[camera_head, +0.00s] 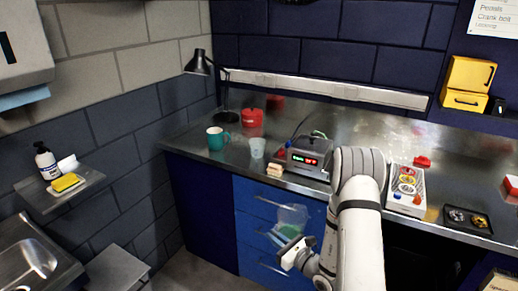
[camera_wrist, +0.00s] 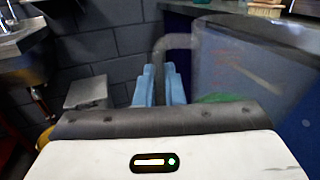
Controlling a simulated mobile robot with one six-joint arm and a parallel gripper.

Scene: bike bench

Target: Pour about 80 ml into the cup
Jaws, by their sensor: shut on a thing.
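A clear jug (camera_head: 292,214) with some green in its lower part hangs in front of the blue drawers, below the bench top. It also shows in the wrist view (camera_wrist: 225,68), with its handle between my blue fingers. My gripper (camera_head: 281,236) is shut on this handle; the fingers show in the wrist view (camera_wrist: 159,86). A pale translucent cup (camera_head: 257,148) stands upright on the bench, up and left of the jug. A teal mug (camera_head: 216,138) stands to its left. The contents of cup and mug cannot be made out.
A device with a red display (camera_head: 308,157) sits right of the cup, with a small brush-like block (camera_head: 274,170) before it. A black lamp (camera_head: 228,116) and red container (camera_head: 251,117) stand behind. The bench (camera_head: 188,145) is bare at its left end. A soap shelf (camera_head: 80,189) is on the left wall.

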